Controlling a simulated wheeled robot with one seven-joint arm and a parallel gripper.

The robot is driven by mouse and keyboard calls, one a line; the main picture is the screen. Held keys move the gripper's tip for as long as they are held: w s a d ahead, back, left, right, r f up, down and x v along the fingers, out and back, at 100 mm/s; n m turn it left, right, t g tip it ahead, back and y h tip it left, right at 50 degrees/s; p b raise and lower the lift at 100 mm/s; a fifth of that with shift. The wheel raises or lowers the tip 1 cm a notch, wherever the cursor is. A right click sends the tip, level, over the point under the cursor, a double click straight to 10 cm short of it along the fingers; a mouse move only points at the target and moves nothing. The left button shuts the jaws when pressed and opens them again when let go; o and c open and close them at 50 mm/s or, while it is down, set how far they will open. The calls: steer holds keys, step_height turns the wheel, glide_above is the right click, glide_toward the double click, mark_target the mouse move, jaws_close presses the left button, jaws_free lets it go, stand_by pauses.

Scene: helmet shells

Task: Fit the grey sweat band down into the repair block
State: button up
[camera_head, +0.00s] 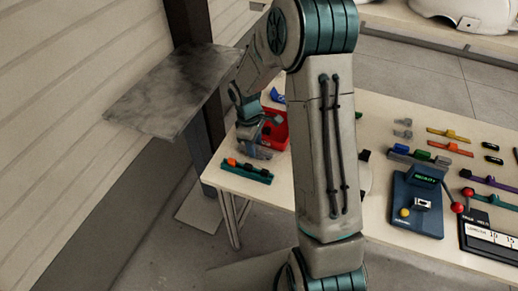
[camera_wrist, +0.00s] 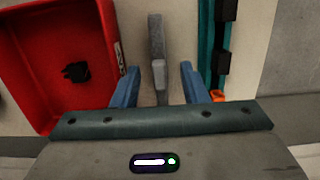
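A long grey piece, which looks like the grey sweat band (camera_wrist: 156,42), lies between my gripper's two blue fingers in the wrist view. My gripper (camera_wrist: 160,80) is open, with a visible gap between the piece and each finger. In the head view my gripper (camera_head: 257,150) is low over the near left corner of the table, beside a red bin.
The red bin (camera_wrist: 45,110) holds a small black piece (camera_wrist: 76,72). On the table (camera_head: 395,257), a blue device (camera_head: 417,212) with a lit display and several coloured strips stand to the right. My arm hides the table's middle. A grey shelf (camera_head: 165,90) juts out at left.

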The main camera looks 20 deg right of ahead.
steer(key=shift+s+f, duration=0.1)
steer(key=shift+f, duration=0.6)
jaws_close()
steer(key=shift+r, duration=0.15)
